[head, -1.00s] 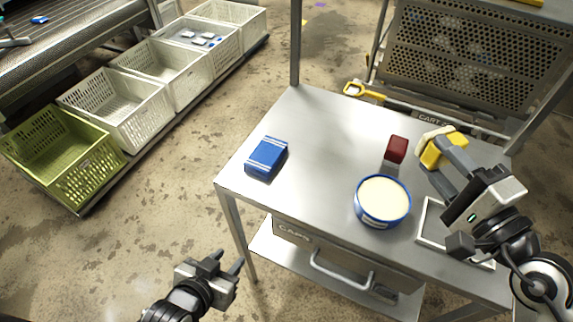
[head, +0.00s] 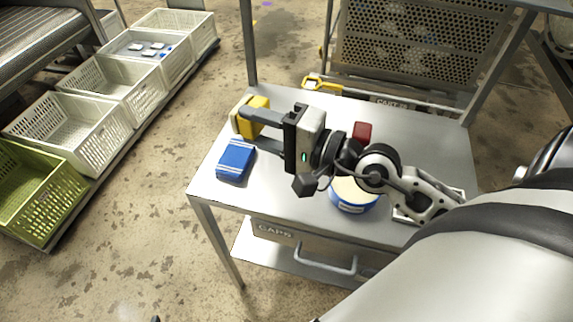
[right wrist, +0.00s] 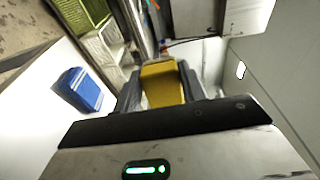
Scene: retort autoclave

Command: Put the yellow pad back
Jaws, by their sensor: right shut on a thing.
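The yellow pad (head: 258,103), with a pale face on its left side, is in my right gripper (head: 250,125). The gripper is shut on it and holds it over the table's far left part, just beyond the blue pad (head: 236,160). The right wrist view also shows the yellow pad (right wrist: 162,84) between the two dark fingers, with the blue pad (right wrist: 80,90) to the left. I cannot tell the exact gap between the yellow pad and the table. Of my left gripper, only a dark tip (head: 155,319) shows at the bottom edge.
The metal table (head: 290,215) also bears a dark red block (head: 362,132), a blue tub with cream contents (head: 352,196) and a framed tray (head: 403,217), both partly hidden by my right arm. Crates (head: 84,137) stand on the left. A perforated cart panel (head: 425,45) stands behind.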

